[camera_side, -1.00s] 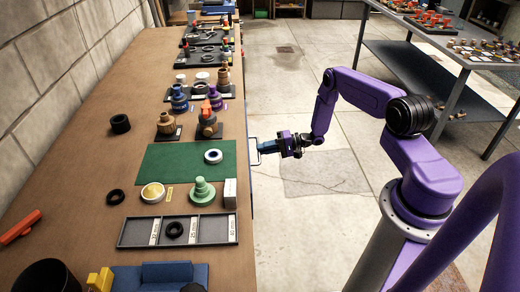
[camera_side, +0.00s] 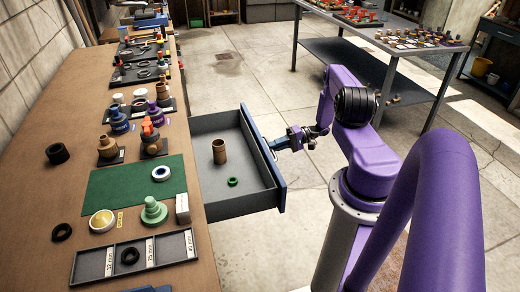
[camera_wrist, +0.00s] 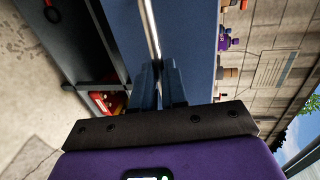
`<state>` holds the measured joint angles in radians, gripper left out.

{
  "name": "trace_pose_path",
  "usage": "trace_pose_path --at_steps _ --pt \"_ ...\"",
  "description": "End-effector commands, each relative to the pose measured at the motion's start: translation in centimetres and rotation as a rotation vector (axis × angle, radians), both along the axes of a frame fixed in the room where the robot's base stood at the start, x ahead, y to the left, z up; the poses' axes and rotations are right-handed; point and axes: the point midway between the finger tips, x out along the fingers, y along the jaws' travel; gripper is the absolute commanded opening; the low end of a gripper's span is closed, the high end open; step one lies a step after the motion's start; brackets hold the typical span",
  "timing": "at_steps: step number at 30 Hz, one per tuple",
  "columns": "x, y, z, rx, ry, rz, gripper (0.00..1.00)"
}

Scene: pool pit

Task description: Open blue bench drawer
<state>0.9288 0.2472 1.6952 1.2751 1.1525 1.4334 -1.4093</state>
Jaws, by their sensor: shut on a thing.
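The blue-fronted bench drawer (camera_side: 203,202) is pulled well out from the right side of the wooden bench (camera_side: 150,260). Its grey inside holds a brown cylinder (camera_side: 219,152) standing upright and a small green ring (camera_side: 233,181). My gripper (camera_side: 274,146) is at the outer side of the drawer front, shut on its handle. In the wrist view the metal handle bar (camera_wrist: 150,28) runs in between my fingers (camera_wrist: 157,80), in front of the blue drawer front (camera_wrist: 190,45).
A green mat (camera_side: 125,188), a grey divided tray (camera_side: 165,250) and several fittings lie on the bench top. A metal table (camera_side: 345,52) with parts stands at the back right. Concrete floor lies clear around the drawer.

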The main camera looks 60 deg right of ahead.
Motion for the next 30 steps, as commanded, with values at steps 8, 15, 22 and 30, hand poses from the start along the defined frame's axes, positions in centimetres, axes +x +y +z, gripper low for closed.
trace_pose_path --at_steps 8,15,22,30 --pt "-2.1 -2.1 0.0 0.001 -0.001 -0.001 0.0" --pt "-2.4 -2.5 0.0 0.001 -0.001 0.001 0.0" --pt "-2.4 -2.5 0.0 -0.001 -0.001 0.0 0.0" --pt "-2.4 -2.5 0.0 -0.001 -0.001 0.0 0.38"
